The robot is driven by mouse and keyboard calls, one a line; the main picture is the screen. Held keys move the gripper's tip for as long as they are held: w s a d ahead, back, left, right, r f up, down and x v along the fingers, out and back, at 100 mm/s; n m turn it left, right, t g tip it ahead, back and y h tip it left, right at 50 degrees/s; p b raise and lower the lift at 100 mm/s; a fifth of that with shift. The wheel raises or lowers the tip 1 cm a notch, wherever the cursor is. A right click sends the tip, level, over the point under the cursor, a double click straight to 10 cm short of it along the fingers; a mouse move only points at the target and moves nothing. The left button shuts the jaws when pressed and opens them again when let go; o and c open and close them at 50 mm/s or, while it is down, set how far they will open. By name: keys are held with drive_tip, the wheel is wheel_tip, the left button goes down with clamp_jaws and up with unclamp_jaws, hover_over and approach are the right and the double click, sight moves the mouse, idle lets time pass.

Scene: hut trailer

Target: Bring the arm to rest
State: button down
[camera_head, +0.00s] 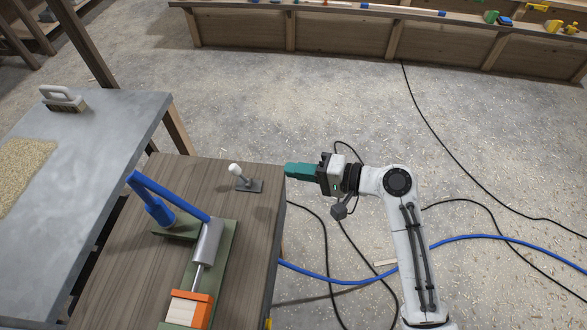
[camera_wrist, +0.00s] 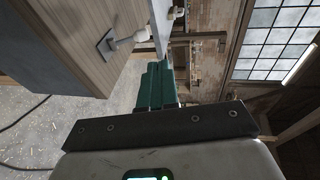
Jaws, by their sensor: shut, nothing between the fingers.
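My arm comes up from the lower right in the head view and bends left at its elbow. My gripper (camera_head: 288,170), with teal fingers, is shut and empty. It points left, its tips close to the right edge of the brown wooden table (camera_head: 252,212). In the wrist view my gripper (camera_wrist: 155,70) shows its teal fingers together, beside the table's side panel. Whether the fingertips touch the table edge I cannot tell.
A white-knobbed lever on a dark plate (camera_head: 248,184) stands near the table edge, close to my fingertips. A blue-handled press (camera_head: 207,245) with an orange-ended block is on the same table. A grey table (camera_head: 95,130) with a brush (camera_head: 62,98) stands left. Cables and a blue hose (camera_head: 340,281) cross the floor.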

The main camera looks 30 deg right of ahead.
idle(0.4)
drive_tip(key=s+f+n+g+h, duration=0.4)
drive_tip(key=s+f+g, duration=0.1)
drive_tip(key=s+f, duration=0.45)
drive_tip(key=s+d+f+n+g+h, duration=0.1)
drive_tip(key=s+d+n+g+h, duration=0.1)
drive_tip(key=s, duration=0.6)
drive_tip(key=s+d+f+n+g+h, duration=0.1)
drive_tip(key=s+d+n+g+h, duration=0.1)
drive_tip(key=s, duration=0.6)
drive_tip(key=d+g+h, duration=0.1)
drive_tip(key=d+h, duration=0.1)
drive_tip(key=d, duration=0.1)
drive_tip(key=shift+s+d+h, duration=0.15)
drive_tip(key=shift+s+h, duration=0.15)
drive_tip(key=shift+s, duration=0.05)
idle(1.4)
